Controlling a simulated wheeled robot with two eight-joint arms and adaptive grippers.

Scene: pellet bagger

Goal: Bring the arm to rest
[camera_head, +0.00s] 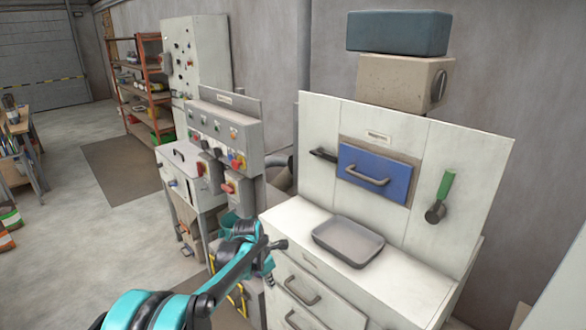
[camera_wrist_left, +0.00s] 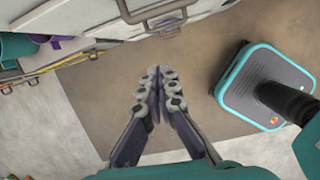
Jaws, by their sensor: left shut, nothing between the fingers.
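My left arm (camera_head: 225,280) comes in from the bottom left of the head view, bent, with its far end in front of the white cabinet (camera_head: 285,217). In the left wrist view my left gripper (camera_wrist_left: 158,85) has its fingers together, with nothing between them. It hangs over the floor, apart from the cabinet front. In the head view its fingers are small and hard to make out beside the arm links. My right gripper is not in view.
Drawer handles (camera_head: 302,290) stick out near my arm. A control console (camera_head: 225,135) stands left.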

